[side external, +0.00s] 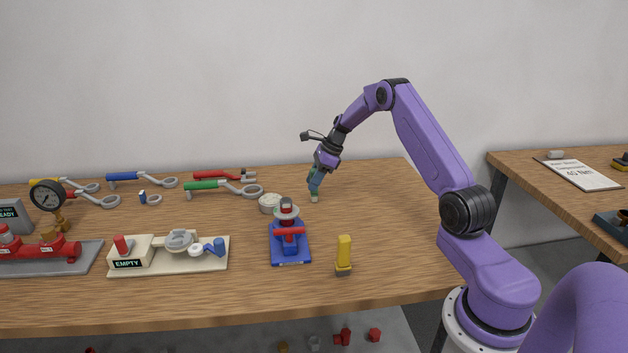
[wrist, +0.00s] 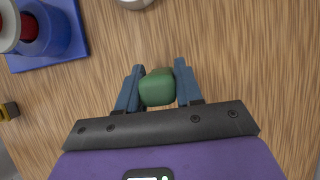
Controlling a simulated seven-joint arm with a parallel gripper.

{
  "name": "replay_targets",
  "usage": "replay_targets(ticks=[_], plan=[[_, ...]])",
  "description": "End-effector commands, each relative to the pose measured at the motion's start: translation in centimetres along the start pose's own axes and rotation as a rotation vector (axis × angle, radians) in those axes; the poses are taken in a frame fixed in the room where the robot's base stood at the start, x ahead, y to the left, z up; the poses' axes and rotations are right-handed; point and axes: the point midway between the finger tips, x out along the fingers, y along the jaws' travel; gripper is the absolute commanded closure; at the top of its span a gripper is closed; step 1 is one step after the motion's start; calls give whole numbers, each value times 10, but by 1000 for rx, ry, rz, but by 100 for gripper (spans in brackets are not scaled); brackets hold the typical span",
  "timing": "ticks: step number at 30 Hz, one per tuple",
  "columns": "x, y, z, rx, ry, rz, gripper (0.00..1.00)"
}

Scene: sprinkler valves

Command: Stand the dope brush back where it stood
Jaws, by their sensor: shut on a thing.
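The dope brush has a green handle (wrist: 157,88) that shows end-on between my fingers in the wrist view. In the side external view the lower end of the brush (side external: 314,198) shows pale green just below my fingertips, close to the table top; I cannot tell whether it touches. My gripper (side external: 314,186) points down and is shut on the brush, and its blue fingers also show in the wrist view (wrist: 159,88). A pale round pot (side external: 269,203) stands on the table left of the brush, apart from it. Its rim is at the top of the wrist view (wrist: 135,2).
A blue stand with a red valve (side external: 290,246) is at front left of my gripper. A yellow upright tool (side external: 344,256) stands nearer the front. Wrenches with coloured handles (side external: 222,187) lie at the back left. A cream tray marked EMPTY (side external: 165,267) is further left. The table right of my gripper is clear.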

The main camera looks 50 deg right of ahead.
Motion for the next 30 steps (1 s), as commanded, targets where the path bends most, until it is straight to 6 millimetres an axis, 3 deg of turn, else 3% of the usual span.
replay_targets(ticks=[5,6,8,9,20,30], plan=[[1,0,-1,1,0,1,100],[2,0,-1,1,0,1,61],[2,0,-1,1,0,0,42],[2,0,-1,1,0,0,39],[-3,0,0,1,0,-1,39],[-62,-1,1,0,-1,-5,39]])
